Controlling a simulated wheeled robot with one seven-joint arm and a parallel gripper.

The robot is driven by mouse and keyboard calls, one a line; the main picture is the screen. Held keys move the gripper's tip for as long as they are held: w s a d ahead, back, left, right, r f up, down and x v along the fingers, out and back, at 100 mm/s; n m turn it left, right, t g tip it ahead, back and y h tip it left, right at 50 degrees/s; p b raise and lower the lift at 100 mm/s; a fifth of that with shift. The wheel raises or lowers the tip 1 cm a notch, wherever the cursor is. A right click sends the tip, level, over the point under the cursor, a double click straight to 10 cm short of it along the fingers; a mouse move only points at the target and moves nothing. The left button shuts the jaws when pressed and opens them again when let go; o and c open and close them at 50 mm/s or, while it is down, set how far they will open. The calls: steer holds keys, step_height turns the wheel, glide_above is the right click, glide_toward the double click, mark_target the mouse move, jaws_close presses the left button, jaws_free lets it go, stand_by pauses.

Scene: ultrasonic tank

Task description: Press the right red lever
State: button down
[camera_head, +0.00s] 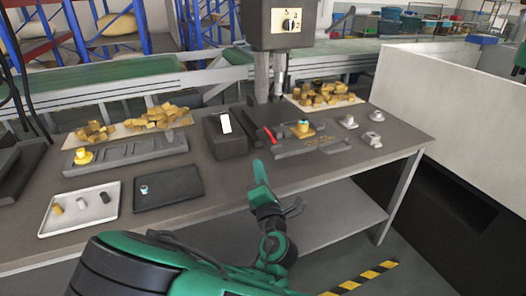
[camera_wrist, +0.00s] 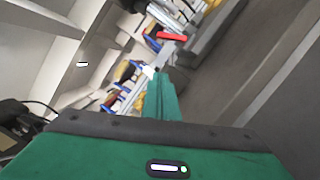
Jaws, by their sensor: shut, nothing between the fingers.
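A red lever (camera_head: 269,134) shows in the head view, at the left end of the grey fixture under the machine column. I make out only one red lever there. A red bar (camera_wrist: 172,36) also shows in the wrist view, beyond my fingertips. My gripper (camera_head: 260,168) is green, with its fingers together and nothing between them. It points up in the head view, in front of the table's front edge, just below the lever in the picture. It looks apart from the lever. The shut fingers also show in the wrist view (camera_wrist: 159,82).
A dark box with a white panel (camera_head: 228,137) stands left of the lever. The machine column (camera_head: 283,25) rises behind it. A fixture with a brass part (camera_head: 301,130) is at right. Trays (camera_head: 168,187) lie on the table (camera_head: 330,170) at left. Its front right is clear.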

mark_target(270, 135)
steer(key=w+d+r, duration=0.1)
steer(key=w+r, duration=0.2)
steer(key=w, duration=0.7)
steer(key=shift+w+d, duration=0.3)
steer(key=shift+w, duration=0.1)
steer(key=shift+a, duration=0.2)
steer(key=shift+d+r+m, duration=0.1)
steer(key=shift+m, duration=0.2)
